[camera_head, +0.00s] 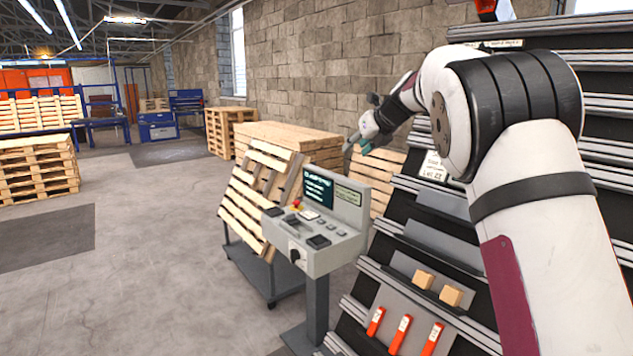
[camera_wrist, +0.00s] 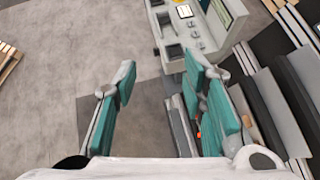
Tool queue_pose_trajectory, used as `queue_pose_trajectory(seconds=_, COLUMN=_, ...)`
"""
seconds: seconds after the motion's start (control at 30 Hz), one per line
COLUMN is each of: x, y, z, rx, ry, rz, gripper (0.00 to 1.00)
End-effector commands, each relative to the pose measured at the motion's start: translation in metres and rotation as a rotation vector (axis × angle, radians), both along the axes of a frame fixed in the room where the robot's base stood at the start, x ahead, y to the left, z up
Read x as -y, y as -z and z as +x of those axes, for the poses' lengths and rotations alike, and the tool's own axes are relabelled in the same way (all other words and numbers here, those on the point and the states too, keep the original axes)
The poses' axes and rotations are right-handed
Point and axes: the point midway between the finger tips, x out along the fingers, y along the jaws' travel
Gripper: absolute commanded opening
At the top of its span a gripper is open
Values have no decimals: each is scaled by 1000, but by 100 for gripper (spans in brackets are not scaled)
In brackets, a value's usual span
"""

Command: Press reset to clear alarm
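A grey control console (camera_head: 345,250) stands on a post in the middle of the head view. Its upright panel carries a dark screen (camera_head: 318,186) with pale text and a small label plate (camera_head: 348,194). The sloped deck has a red mushroom button (camera_head: 297,204) and several small pale and dark buttons. I cannot read which one is reset. The console (camera_wrist: 208,38) shows there at the top right.
A sloped rack (camera_head: 408,262) with wooden blocks (camera_head: 451,296) and orange-handled tools (camera_head: 401,333) stands right of the console. A cart with tilted pallets (camera_head: 254,200) is at its left. More pallets (camera_head: 38,168) lie farther left. The floor (camera_head: 150,270) at left is clear.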

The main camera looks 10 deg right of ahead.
Motion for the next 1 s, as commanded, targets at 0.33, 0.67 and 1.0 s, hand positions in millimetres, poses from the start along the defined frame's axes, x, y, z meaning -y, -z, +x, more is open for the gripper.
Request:
queue_pose_trajectory(seconds=0.33, x=0, y=0, z=0, rx=0, ry=0, rz=0, gripper=0)
queue_pose_trajectory(seconds=0.67, x=0, y=0, z=0, rx=0, ry=0, rz=0, gripper=0)
queue_pose_trajectory(seconds=1.0, x=0, y=0, z=0, rx=0, ry=0, rz=0, gripper=0)
